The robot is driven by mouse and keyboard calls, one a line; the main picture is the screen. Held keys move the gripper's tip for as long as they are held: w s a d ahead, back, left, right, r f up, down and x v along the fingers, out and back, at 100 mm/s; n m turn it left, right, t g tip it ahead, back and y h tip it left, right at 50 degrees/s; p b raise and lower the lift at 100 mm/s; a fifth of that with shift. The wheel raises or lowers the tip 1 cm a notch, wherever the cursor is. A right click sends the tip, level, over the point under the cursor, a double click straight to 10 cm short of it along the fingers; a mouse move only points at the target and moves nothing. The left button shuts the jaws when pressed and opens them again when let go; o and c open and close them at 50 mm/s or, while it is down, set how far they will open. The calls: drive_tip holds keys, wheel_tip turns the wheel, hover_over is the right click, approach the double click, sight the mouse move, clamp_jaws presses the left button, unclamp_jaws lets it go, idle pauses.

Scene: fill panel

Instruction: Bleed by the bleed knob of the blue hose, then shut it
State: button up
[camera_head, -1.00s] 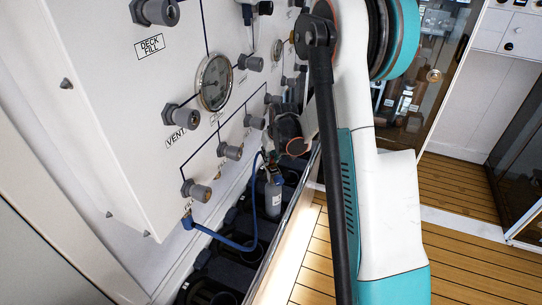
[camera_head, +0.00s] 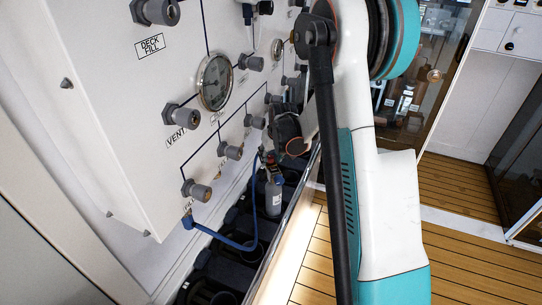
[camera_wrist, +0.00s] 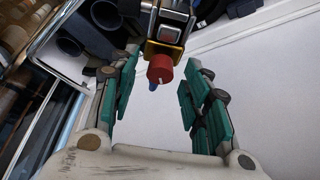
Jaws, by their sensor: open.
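The blue hose (camera_head: 228,242) runs from a fitting low on the white panel, loops down and rises to a valve fitting with a small red part (camera_head: 269,157) above a grey cylinder (camera_head: 273,196). In the wrist view a red knob (camera_wrist: 160,68), which looks like the bleed knob, sits on a metal and yellow fitting (camera_wrist: 163,48), with a small blue tip beside it. My gripper (camera_wrist: 162,76) is open, its teal-padded fingers on either side of the red knob with gaps showing. I cannot tell how deep the knob sits between them. In the head view my arm largely hides the gripper.
The white panel (camera_head: 115,110) carries several grey knobs, a round gauge (camera_head: 215,82) and labels. Dark round holders (camera_head: 225,270) fill the trough below it, edged by a metal rail (camera_head: 275,240). Wooden floor (camera_head: 460,265) lies open at the right.

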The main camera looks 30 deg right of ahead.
drive_tip(key=v, duration=1.2)
